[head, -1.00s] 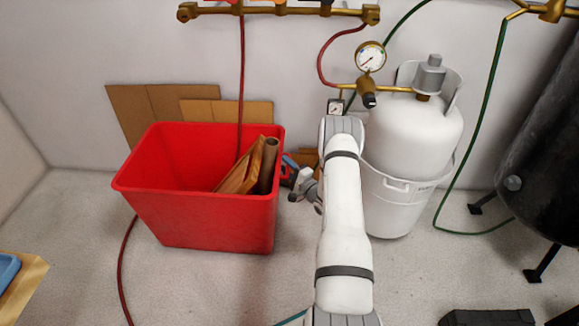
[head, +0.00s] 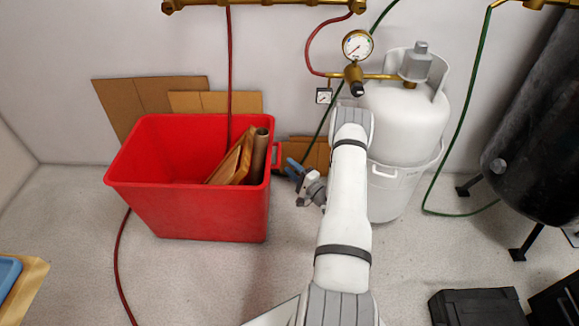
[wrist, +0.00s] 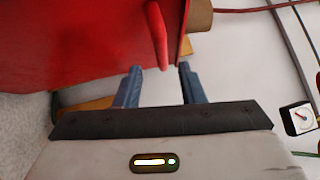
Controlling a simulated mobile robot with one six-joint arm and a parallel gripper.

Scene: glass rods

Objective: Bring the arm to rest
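My gripper (wrist: 160,70) shows in the wrist view with its two blue fingers apart and nothing between them. In the head view my gripper (head: 291,167) is small, just right of the red bin (head: 190,210) and near its side handle. My white arm reaches forward in front of the gas cylinder (head: 405,120).
Wooden pieces (head: 235,160) and a brown roll stand in the bin. Cardboard (head: 150,100) leans on the wall. A pressure gauge (head: 358,45), red hose and green hose (head: 470,110) hang near the cylinder. A black tank (head: 530,150) stands right, with black cases (head: 475,308) on the floor.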

